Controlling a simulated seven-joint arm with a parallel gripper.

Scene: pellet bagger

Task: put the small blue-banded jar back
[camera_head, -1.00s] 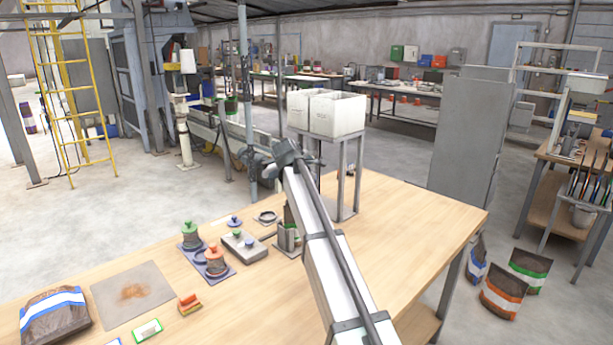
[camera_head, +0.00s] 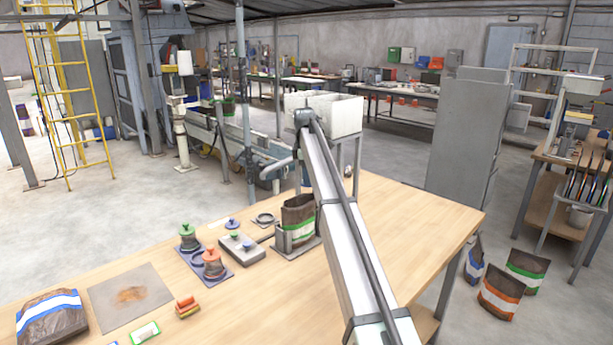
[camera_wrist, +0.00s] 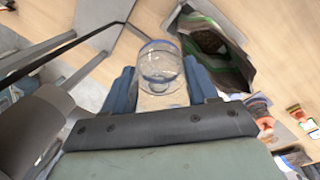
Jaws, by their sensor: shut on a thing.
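A small clear jar (camera_wrist: 160,62) with a blue band at its rim is between my gripper's (camera_wrist: 160,88) two blue-grey fingers in the wrist view. My gripper is shut on it. In the head view my gripper (camera_head: 278,168) is up over the table's far edge, left of the white bins' stand; I cannot make out the jar there. On the table, a blue-grey tray (camera_head: 222,277) carries a green-lidded jar (camera_head: 188,238) and an orange-lidded jar (camera_head: 213,264), with an empty blue ring (camera_head: 198,258) between them. A loose blue lid (camera_head: 232,223) lies behind.
A green-banded bag (camera_head: 298,212) stands in a metal holder near my arm. White bins (camera_head: 335,117) stand on a tall frame behind. A grey block with knobs (camera_head: 241,247), a grey mat (camera_head: 130,294) and a blue-banded bag (camera_head: 50,318) are left. The table's right side is clear.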

